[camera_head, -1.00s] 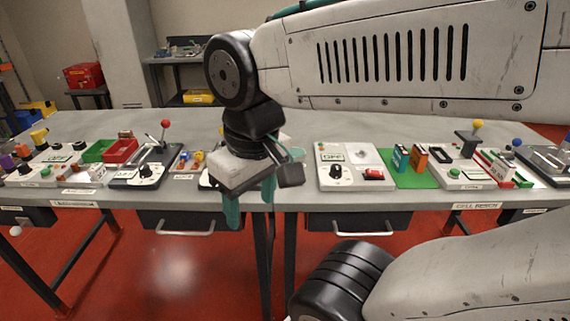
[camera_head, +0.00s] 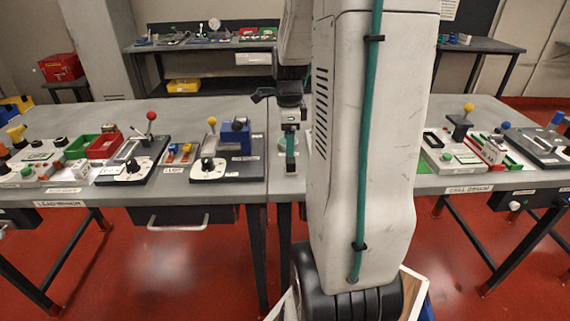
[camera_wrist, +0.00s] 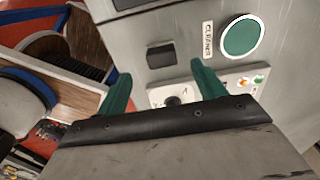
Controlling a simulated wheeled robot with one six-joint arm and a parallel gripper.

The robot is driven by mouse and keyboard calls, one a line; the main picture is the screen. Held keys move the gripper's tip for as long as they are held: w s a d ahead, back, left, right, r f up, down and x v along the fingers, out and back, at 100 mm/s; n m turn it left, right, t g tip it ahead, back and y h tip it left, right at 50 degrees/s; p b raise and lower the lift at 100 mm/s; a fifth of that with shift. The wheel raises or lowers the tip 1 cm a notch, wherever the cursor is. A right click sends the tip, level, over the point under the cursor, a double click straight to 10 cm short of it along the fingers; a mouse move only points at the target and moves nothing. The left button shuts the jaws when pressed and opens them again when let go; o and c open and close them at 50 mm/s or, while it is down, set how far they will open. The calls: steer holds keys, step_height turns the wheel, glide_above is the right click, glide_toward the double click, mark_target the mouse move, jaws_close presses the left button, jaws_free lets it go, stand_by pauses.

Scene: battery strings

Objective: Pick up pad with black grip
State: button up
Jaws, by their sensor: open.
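In the wrist view a small dark block (camera_wrist: 160,56) stands on the grey table top, just beyond and between my fingertips; it looks like the black grip, but I cannot make out a pad under it. My gripper (camera_wrist: 159,70) is open, with its two teal fingers apart and nothing visible between them. In the head view my gripper (camera_head: 290,128) points down over the table near the gap between the two tables. My arm hides the table area to its right there. A green disc (camera_wrist: 241,37) with a label beside it lies right of the block.
A white panel with a knob (camera_wrist: 175,100) lies partly behind my fingers. A wooden-sided box (camera_wrist: 60,70) is at the left of the wrist view. In the head view a blue block (camera_head: 235,138) and yellow-knobbed lever (camera_head: 211,122) stand left of my gripper.

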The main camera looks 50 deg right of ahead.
mark_target(291, 159)
steer(key=f, duration=0.7)
steer(key=shift+s+d+f, duration=0.15)
steer(key=shift+d+f, duration=0.1)
steer(key=shift+d, duration=0.05)
steer(key=c, duration=1.1)
